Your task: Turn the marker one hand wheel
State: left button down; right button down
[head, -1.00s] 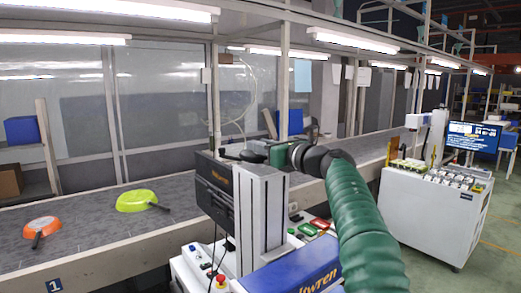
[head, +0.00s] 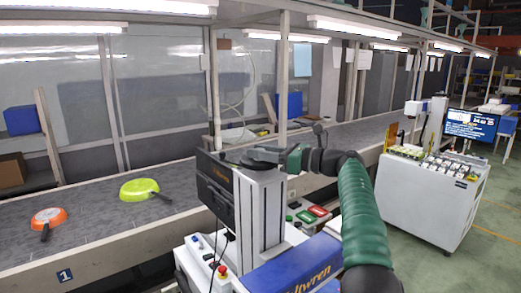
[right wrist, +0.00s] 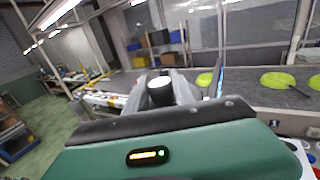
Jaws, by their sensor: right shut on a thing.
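The marker one (head: 263,205) is a pale upright column on a white and blue base, with a dark panel on its left side. Its dark hand wheel (head: 248,157) lies flat on top of the column, partly hidden. My right gripper (head: 284,156), with a green body, reaches in from the right at the wheel's right side. In the right wrist view the grey fingers close around a black, light-topped grip (right wrist: 160,93), which looks like the wheel's handle. My left gripper is in neither view now.
A conveyor (head: 95,205) runs behind the marker, bearing an orange pan (head: 48,217) and a green pan (head: 139,190). A white cabinet (head: 430,205) with small items and a screen (head: 471,125) stands at the right. Open floor lies beside it.

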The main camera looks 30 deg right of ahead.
jog(key=shift+f, duration=0.15)
jog(key=c, duration=1.5)
grip_release()
jog(key=o, duration=0.4)
jog(key=shift+w+d, duration=0.15)
jog(key=shift+w, duration=0.05)
jog(key=shift+o, duration=0.2)
jog(key=shift+s, duration=0.1)
jog(key=shift+s+d, duration=0.1)
jog(key=shift+s, duration=0.1)
jog(key=b+v, duration=0.1)
jog(key=v, duration=0.1)
jog(key=b+v, duration=0.1)
jog(key=v, duration=0.2)
jog(key=shift+s+d+f, duration=0.2)
jog(key=b+v, duration=0.1)
jog(key=v, duration=0.9)
jog(key=shift+s+d, duration=0.25)
jog(key=shift+d, duration=0.05)
